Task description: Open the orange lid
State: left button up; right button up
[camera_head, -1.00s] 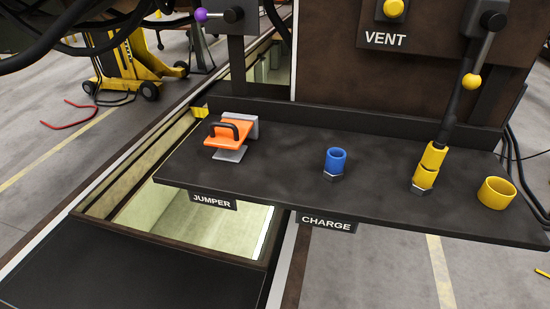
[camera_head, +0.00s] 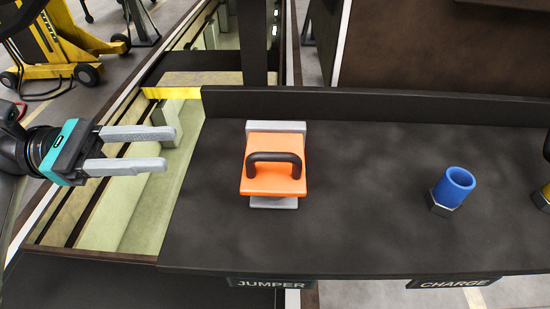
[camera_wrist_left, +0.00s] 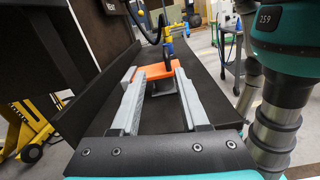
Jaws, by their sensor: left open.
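The orange lid (camera_head: 273,182) lies shut on a grey base on the dark shelf in the head view, above the JUMPER label (camera_head: 270,283). A black arched handle (camera_head: 274,157) stands on its top. My left gripper (camera_head: 168,149) is open and empty. It is left of the lid, apart from it, with its two grey fingers pointing right toward it. In the left wrist view the orange lid (camera_wrist_left: 154,71) shows ahead, beyond and between the open fingers. My right gripper is not in view.
A blue socket (camera_head: 454,188) stands on the shelf to the right, above the CHARGE label (camera_head: 455,282). A raised back edge (camera_head: 370,105) runs behind the lid. The shelf between lid and blue socket is clear. A yellow wheeled machine (camera_head: 60,50) stands at the far left.

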aim_at(274, 153)
pick_arm(q)
jog(key=shift+m+g, duration=0.3)
jog(key=shift+m, duration=0.1)
jog(key=d, duration=0.4)
jog(key=d+p, duration=0.1)
jog(key=d, duration=0.4)
jog(key=d+p, duration=0.1)
jog(key=d, duration=0.4)
jog(key=shift+s+d, duration=0.25)
jog(key=shift+s, duration=0.1)
jog(key=shift+d, duration=0.35)
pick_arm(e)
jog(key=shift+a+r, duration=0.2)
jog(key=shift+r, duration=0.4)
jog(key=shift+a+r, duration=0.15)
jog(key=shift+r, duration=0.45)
pick_arm(q)
jog(key=shift+c, duration=0.2)
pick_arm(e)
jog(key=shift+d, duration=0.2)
pick_arm(q)
jog(key=shift+f, duration=0.1)
grip_shut()
